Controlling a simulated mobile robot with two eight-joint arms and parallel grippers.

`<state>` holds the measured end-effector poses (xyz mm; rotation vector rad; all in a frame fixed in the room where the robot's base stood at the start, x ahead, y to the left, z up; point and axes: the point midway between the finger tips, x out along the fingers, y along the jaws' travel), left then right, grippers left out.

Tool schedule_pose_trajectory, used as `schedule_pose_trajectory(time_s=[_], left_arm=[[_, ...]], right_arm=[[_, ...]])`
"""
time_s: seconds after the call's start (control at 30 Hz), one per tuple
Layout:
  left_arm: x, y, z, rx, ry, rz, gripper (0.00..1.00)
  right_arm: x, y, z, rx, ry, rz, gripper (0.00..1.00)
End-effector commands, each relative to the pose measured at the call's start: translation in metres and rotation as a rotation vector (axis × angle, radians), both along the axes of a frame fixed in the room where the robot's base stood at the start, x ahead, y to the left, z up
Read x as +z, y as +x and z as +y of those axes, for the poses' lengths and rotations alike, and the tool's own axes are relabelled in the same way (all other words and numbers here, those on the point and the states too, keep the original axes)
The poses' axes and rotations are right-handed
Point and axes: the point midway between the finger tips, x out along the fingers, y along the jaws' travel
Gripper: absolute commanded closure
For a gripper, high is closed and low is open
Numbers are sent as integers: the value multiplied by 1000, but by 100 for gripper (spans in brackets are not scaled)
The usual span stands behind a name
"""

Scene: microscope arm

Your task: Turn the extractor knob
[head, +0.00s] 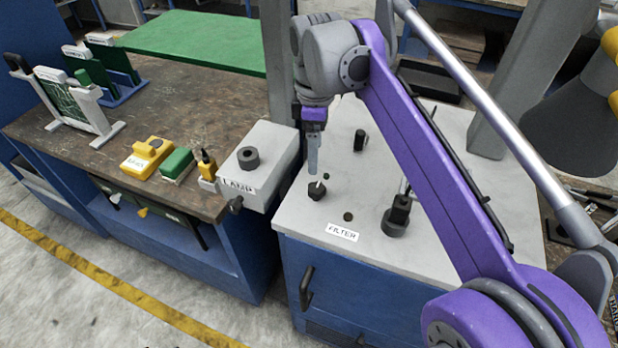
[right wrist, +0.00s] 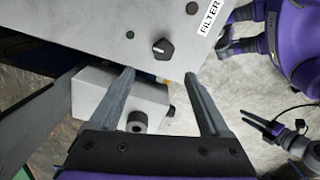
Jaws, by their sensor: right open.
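The dark knob with a white pointer line, which I take for the extractor knob (head: 316,190), stands on the grey cabinet top near its left edge. My right gripper (head: 313,168) hangs from the purple arm just above it, pointing down. In the right wrist view the same knob (right wrist: 164,49) shows beyond the open fingertips (right wrist: 160,75), between their lines. The fingers are apart, empty and not visibly touching it. What looks like my left gripper (right wrist: 262,131) shows small at the right of that view; its jaws are unclear.
A FILTER label (head: 342,231) and a small hole lie in front of the knob. Dark posts (head: 397,217) stand to the right. The LAMP box (head: 266,165), with its own black knob, is close on the left. A grey upright pillar rises behind.

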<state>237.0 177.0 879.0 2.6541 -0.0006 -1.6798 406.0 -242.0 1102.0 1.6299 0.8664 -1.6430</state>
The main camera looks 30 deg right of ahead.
Motion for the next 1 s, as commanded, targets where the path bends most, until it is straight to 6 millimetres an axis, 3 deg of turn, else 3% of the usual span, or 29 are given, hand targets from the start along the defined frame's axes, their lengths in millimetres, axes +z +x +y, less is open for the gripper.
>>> schedule_pose_trajectory(time_s=[0.5,0.7,0.97,1.0], left_arm=[[-11,-2,0,0,0,4,50],[-12,-2,0,0,0,4,50],[-12,-2,0,0,0,4,50],[-12,-2,0,0,0,4,50]], right_arm=[[-88,-1,0,-2,0,-1,19],[-100,-1,0,-3,0,-2,19],[-101,-1,0,-3,0,-2,19],[-101,-1,0,-3,0,-2,27]])
